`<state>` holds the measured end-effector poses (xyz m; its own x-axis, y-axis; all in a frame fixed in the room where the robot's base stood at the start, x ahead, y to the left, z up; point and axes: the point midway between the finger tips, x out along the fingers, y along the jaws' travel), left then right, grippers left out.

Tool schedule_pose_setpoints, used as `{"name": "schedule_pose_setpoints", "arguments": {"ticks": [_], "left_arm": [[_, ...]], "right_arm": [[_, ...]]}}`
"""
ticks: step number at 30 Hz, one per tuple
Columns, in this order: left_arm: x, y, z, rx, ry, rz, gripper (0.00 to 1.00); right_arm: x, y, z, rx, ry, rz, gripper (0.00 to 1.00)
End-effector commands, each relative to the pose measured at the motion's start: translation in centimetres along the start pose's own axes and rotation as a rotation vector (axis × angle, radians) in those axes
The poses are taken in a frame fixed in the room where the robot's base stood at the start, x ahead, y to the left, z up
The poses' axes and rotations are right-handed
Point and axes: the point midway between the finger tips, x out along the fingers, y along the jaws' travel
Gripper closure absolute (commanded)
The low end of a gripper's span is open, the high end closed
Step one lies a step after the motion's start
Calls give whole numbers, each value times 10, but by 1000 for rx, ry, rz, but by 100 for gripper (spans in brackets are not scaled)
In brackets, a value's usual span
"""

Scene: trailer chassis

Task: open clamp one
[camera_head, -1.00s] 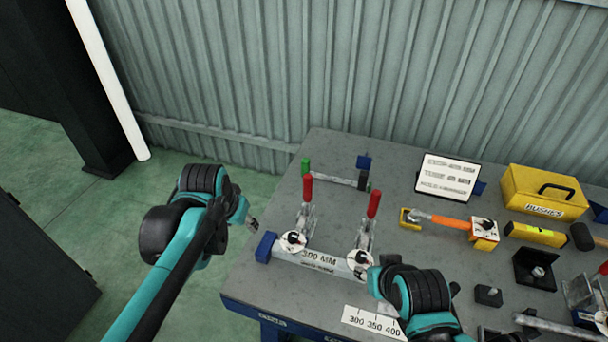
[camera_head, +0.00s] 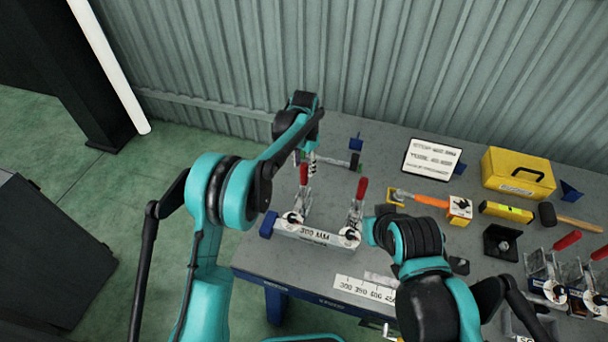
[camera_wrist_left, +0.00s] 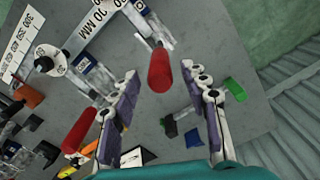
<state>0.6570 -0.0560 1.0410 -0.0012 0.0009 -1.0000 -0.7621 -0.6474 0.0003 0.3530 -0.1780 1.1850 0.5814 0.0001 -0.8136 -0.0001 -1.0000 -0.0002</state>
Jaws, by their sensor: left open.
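Two toggle clamps with upright red handles stand on the bar marked in mm (camera_head: 314,232): a left clamp (camera_head: 304,176) and a right clamp (camera_head: 361,190). I cannot read which is clamp one. My left gripper (camera_head: 306,162) is open, just above and behind the left clamp's handle, partly hidden by my wrist. In the left wrist view my two fingers stand apart on either side of a red handle (camera_wrist_left: 160,72), beyond or between the tips; contact does not show. The other red handle (camera_wrist_left: 80,131) lies outside the left finger. My right gripper's fingers are hidden near the right clamp.
A sign (camera_head: 432,159), orange-handled tool (camera_head: 420,199), yellow toolbox (camera_head: 518,174), yellow level (camera_head: 507,211) and hammer (camera_head: 575,219) fill the right side. More red-handled clamps (camera_head: 566,241) stand far right. A ruler plate (camera_head: 364,291) lies in front.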

Motion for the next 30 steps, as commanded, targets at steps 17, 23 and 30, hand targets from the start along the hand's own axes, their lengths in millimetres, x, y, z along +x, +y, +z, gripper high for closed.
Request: {"name": "schedule_pose_setpoints", "arguments": {"ticks": [17,23,30], "left_arm": [[67,0,0,-2,1,-1,55],[67,0,0,-2,1,-1,55],[67,0,0,-2,1,-1,100]], "right_arm": [[5,0,4,0,0,0,60],[5,0,4,0,0,0,60],[5,0,4,0,0,0,60]]}}
